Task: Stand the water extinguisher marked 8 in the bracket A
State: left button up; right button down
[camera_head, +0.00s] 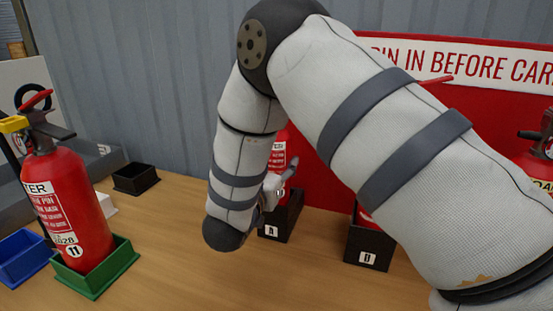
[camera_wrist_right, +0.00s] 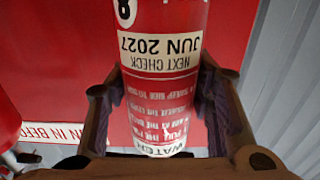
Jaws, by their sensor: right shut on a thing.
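The water extinguisher marked 8 (camera_wrist_right: 160,95) is a red cylinder with a white label, seen upside down and close up in the right wrist view. The right gripper (camera_head: 272,190) is shut on its body, one finger on each side. In the head view part of the extinguisher (camera_head: 279,157) shows behind my right arm, above the black bracket A (camera_head: 276,231). My arm and gripper hide much of it, so I cannot tell whether its base is inside the bracket. The left gripper is not in view.
Another black bracket (camera_head: 368,250) stands right of bracket A, partly behind my arm. An extinguisher marked 11 (camera_head: 72,205) stands in a green holder (camera_head: 112,267) at left, beside an empty blue holder (camera_head: 22,257). A small black holder (camera_head: 136,178) sits further back. The front tabletop is clear.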

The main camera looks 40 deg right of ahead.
dwell(0.4)
jog(key=c, duration=0.7)
grip_release()
jog(key=shift+a+f, duration=0.1)
jog(key=shift+f, duration=0.1)
jog(key=v, duration=1.2)
jog(key=shift+r, duration=0.15)
